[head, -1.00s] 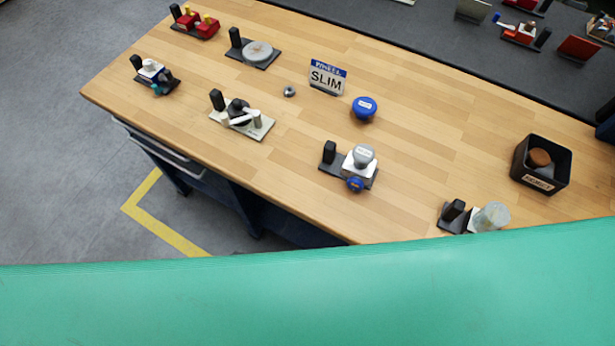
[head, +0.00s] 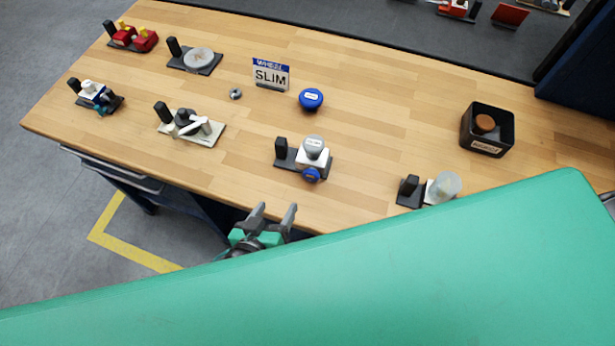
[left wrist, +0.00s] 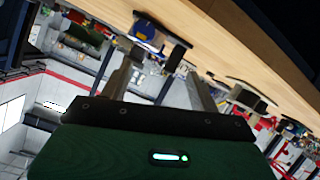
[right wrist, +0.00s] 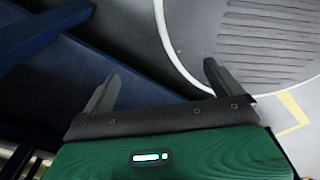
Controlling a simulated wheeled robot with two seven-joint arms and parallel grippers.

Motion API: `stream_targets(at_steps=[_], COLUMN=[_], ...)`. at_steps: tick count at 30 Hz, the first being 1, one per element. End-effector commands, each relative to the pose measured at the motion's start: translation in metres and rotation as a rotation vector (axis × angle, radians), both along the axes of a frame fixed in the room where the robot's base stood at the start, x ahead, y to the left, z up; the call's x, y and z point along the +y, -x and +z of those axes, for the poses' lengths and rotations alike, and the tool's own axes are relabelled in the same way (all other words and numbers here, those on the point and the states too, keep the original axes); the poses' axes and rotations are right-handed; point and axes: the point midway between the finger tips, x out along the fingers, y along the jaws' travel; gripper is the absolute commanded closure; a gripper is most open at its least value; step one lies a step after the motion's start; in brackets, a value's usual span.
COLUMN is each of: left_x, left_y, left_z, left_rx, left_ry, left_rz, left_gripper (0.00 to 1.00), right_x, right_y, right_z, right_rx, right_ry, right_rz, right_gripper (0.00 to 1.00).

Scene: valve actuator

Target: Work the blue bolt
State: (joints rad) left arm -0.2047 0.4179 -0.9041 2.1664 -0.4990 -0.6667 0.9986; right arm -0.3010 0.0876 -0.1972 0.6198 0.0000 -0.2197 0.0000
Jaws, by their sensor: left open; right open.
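Two blue round parts show in the head view. One blue knob (head: 311,175) is low on the front of a white block with a grey cap (head: 314,146), on a dark base with a black post. A loose-looking blue knob (head: 311,98) with a white label stands farther back. I cannot tell which is the blue bolt. My left gripper (head: 275,208) is open and empty at the table's front edge, apart from both. In the left wrist view, a dark-based fixture with a blue part (left wrist: 147,29) lies beyond the fingers. My right gripper (right wrist: 160,72) is open and empty.
On the wooden table (head: 380,110) stand a lever fixture (head: 192,128), a small white-and-blue fixture (head: 97,94), a red fixture (head: 132,38), a "SLIM" sign (head: 271,75), a black bin (head: 487,130) and a clear-cylinder fixture (head: 428,190). A large green surface fills the head view's foreground.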

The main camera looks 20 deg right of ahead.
Motion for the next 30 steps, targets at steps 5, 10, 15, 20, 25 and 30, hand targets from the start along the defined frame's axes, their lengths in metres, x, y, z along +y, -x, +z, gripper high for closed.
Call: stream_targets(at_steps=[5,10,15,20,25,30], left_x=[-0.018,-0.030,-0.046,-0.063,-0.080,-0.092], left_y=[0.011,0.001,-0.021,-0.042,-0.062,-0.077], left_z=[-0.003,-0.007,-0.017,-0.027,-0.038,-0.046], left_rx=[-0.017,-0.018,-0.020,-0.018,-0.018,-0.018], left_ry=[0.053,0.059,0.056,0.056,0.056,0.056], left_rz=[-0.065,-0.071,-0.069,-0.069,-0.070,-0.069], left_gripper=[0.38,0.38,0.38,0.38,0.38,0.38], right_x=[-0.001,0.003,0.013,0.017,0.014,0.009], right_y=[0.000,0.000,0.000,0.000,0.000,0.000], right_z=[0.001,0.007,0.017,0.024,0.032,0.036], right_rx=[0.001,0.001,0.001,0.001,0.000,0.000], right_ry=[0.001,-0.003,-0.013,-0.017,-0.014,-0.009], right_rz=[0.000,-0.001,-0.002,0.000,0.001,0.002], right_gripper=[0.04,0.04,0.04,0.04,0.04,0.04])
